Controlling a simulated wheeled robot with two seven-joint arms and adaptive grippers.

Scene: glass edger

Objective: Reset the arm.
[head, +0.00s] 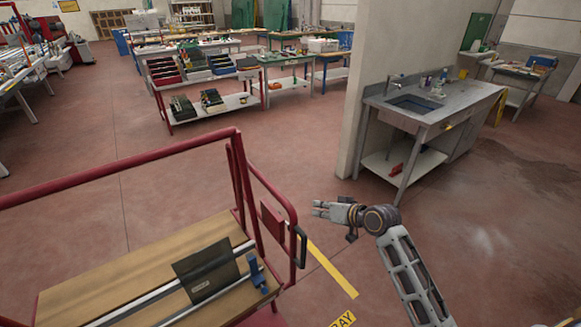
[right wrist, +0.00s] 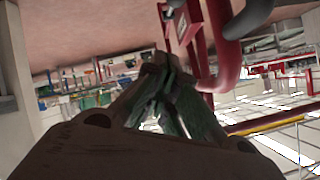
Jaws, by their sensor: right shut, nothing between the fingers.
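My right gripper (head: 322,209) is stretched out over the open floor in the head view, to the right of a red-railed cart (head: 240,180). Its fingers are shut and hold nothing. In the right wrist view the closed fingers (right wrist: 165,85) meet in the middle of the picture, with the cart's red frame (right wrist: 205,40) behind and to the right, apart from them. My left gripper does not show in either view.
The cart carries a wooden deck with a dark plate (head: 206,270) and metal rails. A sink bench (head: 425,115) and a wall (head: 385,70) stand beyond my right arm. Workbenches (head: 200,70) fill the back. The floor (head: 320,150) between is clear.

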